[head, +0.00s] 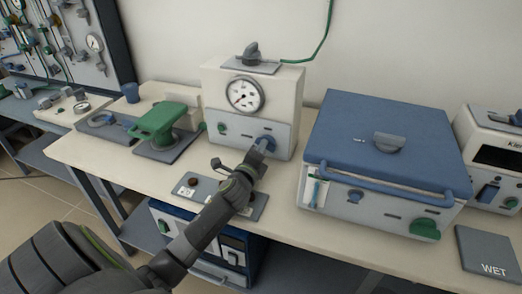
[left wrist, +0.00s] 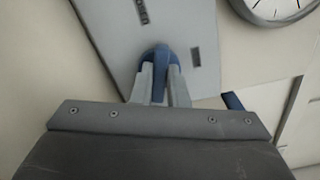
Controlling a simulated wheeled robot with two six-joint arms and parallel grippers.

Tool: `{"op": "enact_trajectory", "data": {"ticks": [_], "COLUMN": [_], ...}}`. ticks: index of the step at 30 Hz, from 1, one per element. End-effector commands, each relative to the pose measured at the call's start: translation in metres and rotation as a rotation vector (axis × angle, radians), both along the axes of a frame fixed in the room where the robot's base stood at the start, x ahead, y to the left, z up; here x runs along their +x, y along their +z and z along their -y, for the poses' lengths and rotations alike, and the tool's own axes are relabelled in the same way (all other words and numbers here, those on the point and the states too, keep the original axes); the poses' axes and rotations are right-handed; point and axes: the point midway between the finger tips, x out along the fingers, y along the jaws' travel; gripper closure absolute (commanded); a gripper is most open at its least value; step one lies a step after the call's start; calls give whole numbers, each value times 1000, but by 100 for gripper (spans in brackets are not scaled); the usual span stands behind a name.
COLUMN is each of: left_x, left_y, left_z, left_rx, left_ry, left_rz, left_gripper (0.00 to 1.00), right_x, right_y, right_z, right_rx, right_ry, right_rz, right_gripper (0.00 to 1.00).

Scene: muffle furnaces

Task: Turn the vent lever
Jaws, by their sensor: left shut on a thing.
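A blue lever (head: 268,141) sits low on the front of a white box with a round dial gauge (head: 245,93). My left gripper (head: 260,150) reaches up to it from the front. In the left wrist view the two grey fingers of my left gripper (left wrist: 160,85) are closed on either side of the blue lever (left wrist: 158,72). The lever points toward the gripper and its round base shows behind the fingertips. My right gripper is in neither view.
A blue-lidded furnace (head: 390,130) stands to the right of the gauge box. A green-topped device (head: 160,120) stands to its left. A grey panel with a dark knob (head: 193,181) lies beneath my left arm. A grey WET pad (head: 490,250) lies at far right.

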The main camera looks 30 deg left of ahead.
Motion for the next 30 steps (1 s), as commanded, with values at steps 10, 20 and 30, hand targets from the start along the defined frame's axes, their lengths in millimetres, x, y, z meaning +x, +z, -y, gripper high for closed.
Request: {"op": "enact_trajectory", "data": {"ticks": [10,20,30], "left_x": [0,0,0], "left_y": [-4,-4,-4], "left_z": [-1,-1,-1], "left_rx": [-245,-352,-369], "left_ry": [1,2,2], "left_rz": [57,82,86], "left_gripper": [100,100,100], "right_x": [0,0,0], "right_y": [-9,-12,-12], "right_z": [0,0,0], "right_rx": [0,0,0], "right_ry": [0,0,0], "right_rz": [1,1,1], "right_gripper": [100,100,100]}}
